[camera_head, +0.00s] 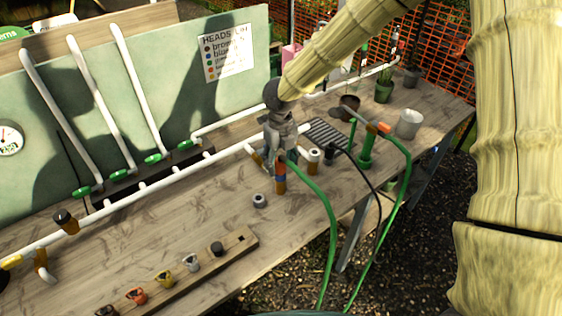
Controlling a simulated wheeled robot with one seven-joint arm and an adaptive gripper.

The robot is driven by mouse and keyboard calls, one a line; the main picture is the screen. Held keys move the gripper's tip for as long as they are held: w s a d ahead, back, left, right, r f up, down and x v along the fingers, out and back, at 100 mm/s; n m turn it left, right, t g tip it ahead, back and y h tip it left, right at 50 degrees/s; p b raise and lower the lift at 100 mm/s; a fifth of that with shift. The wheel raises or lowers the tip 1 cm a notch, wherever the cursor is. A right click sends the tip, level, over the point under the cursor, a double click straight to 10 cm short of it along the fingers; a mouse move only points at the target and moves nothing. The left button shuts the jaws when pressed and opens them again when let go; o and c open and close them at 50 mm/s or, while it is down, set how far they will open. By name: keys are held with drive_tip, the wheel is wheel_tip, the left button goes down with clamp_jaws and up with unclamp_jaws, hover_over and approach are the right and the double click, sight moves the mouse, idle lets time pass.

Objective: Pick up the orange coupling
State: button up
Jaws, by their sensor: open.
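My gripper (273,158) is open and points down over the middle of the bench. An upright piece with an orange top (281,164), a blue band and a brown lower part stands right at its fingers. I cannot tell whether the fingers touch it or stand around it. Another orange piece (384,128) sits on the green hose at the right, apart from my gripper. An orange cup-shaped piece (136,295) sits in the wooden strip at the front left. Which of these is the orange coupling is not clear from this view.
A white pipe (150,185) with green valves runs along the bench (180,220). A grey ring (259,200), a brown-and-white cylinder (313,160) and a green upright fitting (366,150) stand near my gripper. Green hoses (325,210) hang over the front edge. Pots stand at the right.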

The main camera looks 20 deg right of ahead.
drive_tip(key=shift+f, duration=0.8)
drive_tip(key=c, duration=1.1)
drive_tip(key=shift+r, duration=0.1)
drive_tip(key=shift+c, duration=0.2)
drive_tip(key=shift+w+r+b, duration=0.1)
drive_tip(key=shift+r+b, duration=0.25)
drive_tip(key=shift+r, duration=0.2)
wheel_tip(320, 180, up, 2)
drive_tip(key=shift+b, duration=0.5)
drive_tip(key=s+r+b, duration=0.1)
drive_tip(key=s+b, duration=0.3)
drive_tip(key=s, duration=1.2)
drive_tip(key=shift+a+r, duration=0.35)
drive_tip(key=shift+r, duration=0.1)
